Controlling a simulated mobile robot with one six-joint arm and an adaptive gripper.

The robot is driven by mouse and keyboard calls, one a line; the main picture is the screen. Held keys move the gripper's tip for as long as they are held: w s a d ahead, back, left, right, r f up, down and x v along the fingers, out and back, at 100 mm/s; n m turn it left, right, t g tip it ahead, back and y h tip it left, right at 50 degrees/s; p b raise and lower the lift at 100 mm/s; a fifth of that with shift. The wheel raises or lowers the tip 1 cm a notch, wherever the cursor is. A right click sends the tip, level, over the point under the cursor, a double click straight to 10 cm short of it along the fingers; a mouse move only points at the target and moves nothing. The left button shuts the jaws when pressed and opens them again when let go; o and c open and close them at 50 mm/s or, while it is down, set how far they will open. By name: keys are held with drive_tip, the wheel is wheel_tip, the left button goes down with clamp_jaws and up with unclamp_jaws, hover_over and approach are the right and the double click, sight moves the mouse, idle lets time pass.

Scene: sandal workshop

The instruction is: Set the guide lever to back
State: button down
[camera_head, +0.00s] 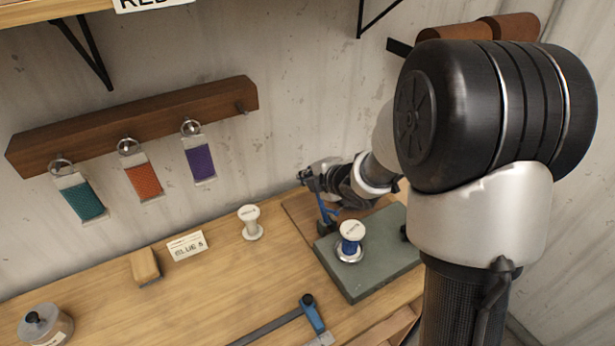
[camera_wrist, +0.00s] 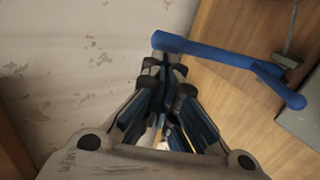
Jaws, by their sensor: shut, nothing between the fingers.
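A blue lever (camera_head: 324,211), which I take for the guide lever, stands by the back left corner of a grey-green block (camera_head: 365,279). In the wrist view the blue bar (camera_wrist: 225,58) runs from upper middle down to the right, with a bend and a rounded end. My gripper (camera_head: 305,177) is at the lever's upper end in the head view; it also shows in the wrist view (camera_wrist: 166,62). Its fingers are together and empty, with the tips at the bar's left end. I cannot tell whether they touch it.
A blue-wound spool (camera_head: 351,238) stands on the block, and a white spool (camera_head: 250,222) stands left of it. A "BLUE 5" card (camera_head: 187,246), a brown block (camera_head: 145,266), a blue-handled tool (camera_head: 312,314) and a lidded jar (camera_head: 44,325) are on the bench. The wall is close behind.

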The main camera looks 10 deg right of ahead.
drive_tip(key=shift+b+x, duration=0.45)
drive_tip(key=shift+x, duration=0.45)
drive_tip(key=shift+r, duration=0.2)
